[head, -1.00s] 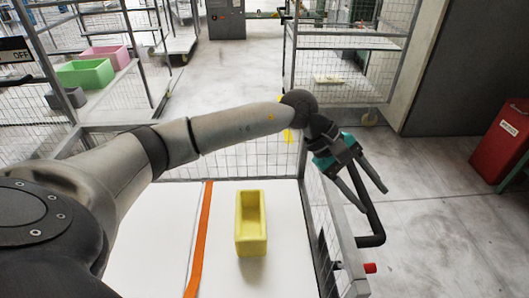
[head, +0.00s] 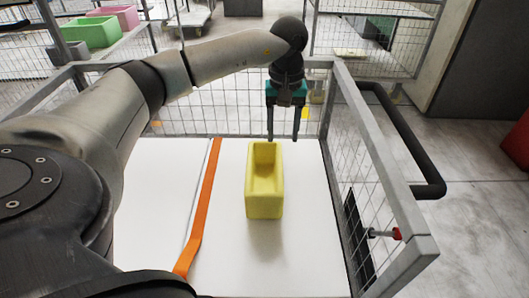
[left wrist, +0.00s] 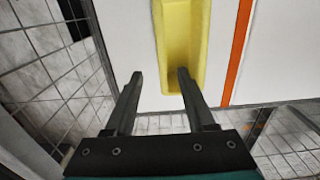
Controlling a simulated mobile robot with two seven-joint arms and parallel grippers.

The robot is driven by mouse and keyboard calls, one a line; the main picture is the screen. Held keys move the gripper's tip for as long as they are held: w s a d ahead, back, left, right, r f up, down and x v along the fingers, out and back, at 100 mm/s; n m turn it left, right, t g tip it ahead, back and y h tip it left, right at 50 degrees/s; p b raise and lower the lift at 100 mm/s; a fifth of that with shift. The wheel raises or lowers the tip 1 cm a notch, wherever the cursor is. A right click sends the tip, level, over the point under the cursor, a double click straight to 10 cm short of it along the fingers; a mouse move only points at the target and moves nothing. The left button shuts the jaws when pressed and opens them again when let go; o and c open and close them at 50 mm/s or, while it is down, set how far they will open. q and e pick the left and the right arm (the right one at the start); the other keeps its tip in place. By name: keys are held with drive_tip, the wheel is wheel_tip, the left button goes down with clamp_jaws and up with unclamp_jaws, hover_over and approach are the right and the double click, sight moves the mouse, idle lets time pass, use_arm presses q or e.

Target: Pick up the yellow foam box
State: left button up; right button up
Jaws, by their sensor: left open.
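The yellow foam box (head: 265,185) is an open-topped trough on a white surface (head: 225,255), right of an orange strip (head: 206,205). It also shows in the left wrist view (left wrist: 182,45), beyond my fingertips. My left gripper (head: 283,138) is open and empty, with its fingers pointing down near the far end of the box. My right gripper is not in view.
A wire-mesh cart wall with a grey rail (head: 385,170) and a black handle (head: 412,140) stands right of the box. Mesh (head: 215,115) also closes the far side. A green bin (head: 90,32) and a pink bin (head: 118,16) sit on a shelf at the far left.

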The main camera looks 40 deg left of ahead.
sight(280, 165)
use_arm(q)
wheel_tip(280, 165, down, 9)
drive_tip(key=b, duration=0.2)
drive_tip(key=shift+f+b, duration=0.1)
drive_tip(key=shift+b, duration=0.3)
drive_tip(key=shift+s+f+b, duration=0.2)
drive_tip(key=shift+f+b, duration=0.7)
drive_tip(key=shift+f, duration=1.2)
drive_tip(key=shift+f+b, duration=0.35)
drive_tip(key=shift+f, duration=0.6)
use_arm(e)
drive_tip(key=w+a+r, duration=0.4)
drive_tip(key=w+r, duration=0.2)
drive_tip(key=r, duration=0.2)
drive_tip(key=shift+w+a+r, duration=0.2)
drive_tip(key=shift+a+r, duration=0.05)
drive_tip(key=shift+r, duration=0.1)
use_arm(q)
clamp_jaws()
